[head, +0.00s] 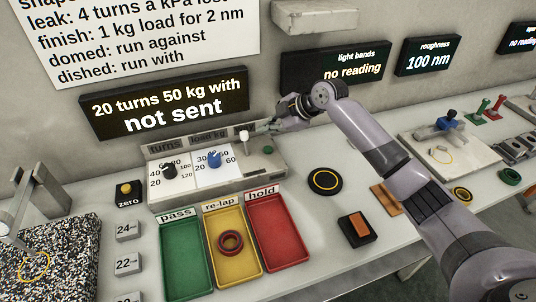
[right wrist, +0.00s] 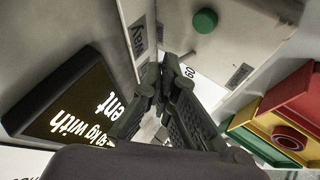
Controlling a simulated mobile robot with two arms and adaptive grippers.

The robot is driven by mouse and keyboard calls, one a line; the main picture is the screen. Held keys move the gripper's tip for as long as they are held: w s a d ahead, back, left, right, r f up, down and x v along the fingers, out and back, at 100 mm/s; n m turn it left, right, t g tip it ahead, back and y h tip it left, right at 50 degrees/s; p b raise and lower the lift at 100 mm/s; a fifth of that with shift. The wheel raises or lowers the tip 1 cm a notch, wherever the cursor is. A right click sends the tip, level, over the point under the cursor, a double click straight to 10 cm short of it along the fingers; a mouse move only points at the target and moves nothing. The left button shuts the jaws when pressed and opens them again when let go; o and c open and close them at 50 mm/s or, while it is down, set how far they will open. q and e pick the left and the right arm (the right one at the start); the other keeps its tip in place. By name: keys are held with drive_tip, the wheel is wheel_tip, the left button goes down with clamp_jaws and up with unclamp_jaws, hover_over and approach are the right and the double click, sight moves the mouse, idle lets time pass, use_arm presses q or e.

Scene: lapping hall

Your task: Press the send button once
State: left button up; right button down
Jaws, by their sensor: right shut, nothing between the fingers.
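A console (head: 215,185) stands against the wall, with a black knob under "turns", a blue knob (head: 214,159) under "load kg" and a white-topped control (head: 243,135) at its right. A small green button (head: 268,149) sits near the console's right end; it looks round in the right wrist view (right wrist: 205,20). I cannot read a "send" label on it. My right gripper (head: 264,128) is shut and empty, above the console's back right part, apart from the green button. Its fingers (right wrist: 163,78) also show in the right wrist view. The display (head: 165,103) reads "not sent". My left gripper is out of view.
Green, yellow and red trays (head: 277,259) lie in front of the console; a red ring (head: 231,243) is in the yellow one. A yellow "zero" button (head: 126,189) is left of it. A black round pad (head: 325,181) lies to the right. A shelf (head: 314,14) juts out above.

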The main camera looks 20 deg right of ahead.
sight(267, 150)
wheel_tip(267, 150, down, 2)
drive_tip(key=shift+f+b, duration=0.2)
drive_tip(key=shift+b, duration=0.35)
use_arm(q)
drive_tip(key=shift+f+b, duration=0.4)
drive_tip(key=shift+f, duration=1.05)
use_arm(e)
drive_tip(key=shift+f, duration=1.05)
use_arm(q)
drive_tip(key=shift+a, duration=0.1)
use_arm(e)
drive_tip(key=shift+f, duration=0.1)
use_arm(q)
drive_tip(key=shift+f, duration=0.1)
use_arm(e)
drive_tip(key=shift+f, duration=0.3)
use_arm(q)
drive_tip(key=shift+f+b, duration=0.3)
drive_tip(key=shift+b, duration=0.05)
use_arm(e)
drive_tip(key=shift+f, duration=0.55)
use_arm(q)
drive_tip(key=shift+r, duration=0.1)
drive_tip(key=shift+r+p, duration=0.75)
drive_tip(key=shift+p, duration=0.1)
use_arm(e)
drive_tip(key=shift+r, duration=0.95)
